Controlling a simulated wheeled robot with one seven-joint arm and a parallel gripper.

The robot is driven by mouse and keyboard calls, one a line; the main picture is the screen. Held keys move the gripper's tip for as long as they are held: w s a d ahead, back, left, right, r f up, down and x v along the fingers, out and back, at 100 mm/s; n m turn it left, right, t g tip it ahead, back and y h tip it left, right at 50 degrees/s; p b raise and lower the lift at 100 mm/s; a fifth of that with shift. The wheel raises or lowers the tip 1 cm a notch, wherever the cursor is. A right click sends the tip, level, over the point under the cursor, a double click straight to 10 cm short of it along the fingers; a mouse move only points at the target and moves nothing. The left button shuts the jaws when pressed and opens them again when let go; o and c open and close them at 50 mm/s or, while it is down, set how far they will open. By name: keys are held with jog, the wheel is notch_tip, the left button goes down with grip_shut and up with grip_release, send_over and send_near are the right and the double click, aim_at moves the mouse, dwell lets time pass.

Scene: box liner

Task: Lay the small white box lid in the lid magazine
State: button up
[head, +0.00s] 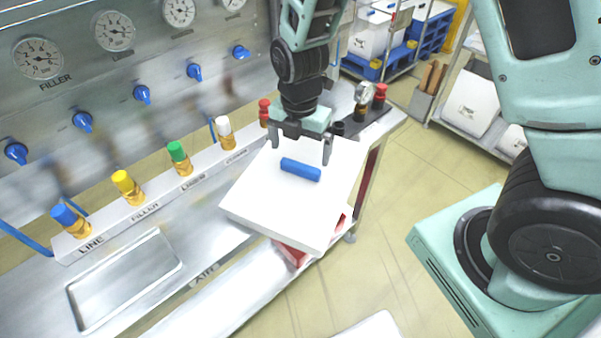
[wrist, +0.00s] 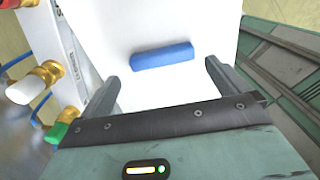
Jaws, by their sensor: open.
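A white box lid (head: 270,209) with a blue bar handle (head: 300,169) lies flat at the right end of the metal bench. It juts past the bench's front edge. Something red shows beneath it; I cannot tell whether that is the lid magazine. My gripper (head: 301,152) is over the far part of the lid, just behind the handle. In the wrist view the fingers (wrist: 163,76) are apart, with the blue handle (wrist: 162,55) ahead of them and nothing between them. The lid (wrist: 160,20) fills the middle of that view.
Coloured valve knobs (head: 128,187) line a ledge along the bench, left of the lid. A shallow metal tray (head: 125,280) is set into the bench top. A panel with gauges (head: 115,31) stands behind. Open floor (head: 400,165) lies to the right.

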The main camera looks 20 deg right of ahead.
aim_at(300, 165)
jog(key=shift+s+f+p, duration=0.1)
jog(key=shift+f+p, duration=0.65)
jog(key=shift+f, duration=1.65)
jog(key=c, duration=0.9)
jog(key=shift+r, duration=0.1)
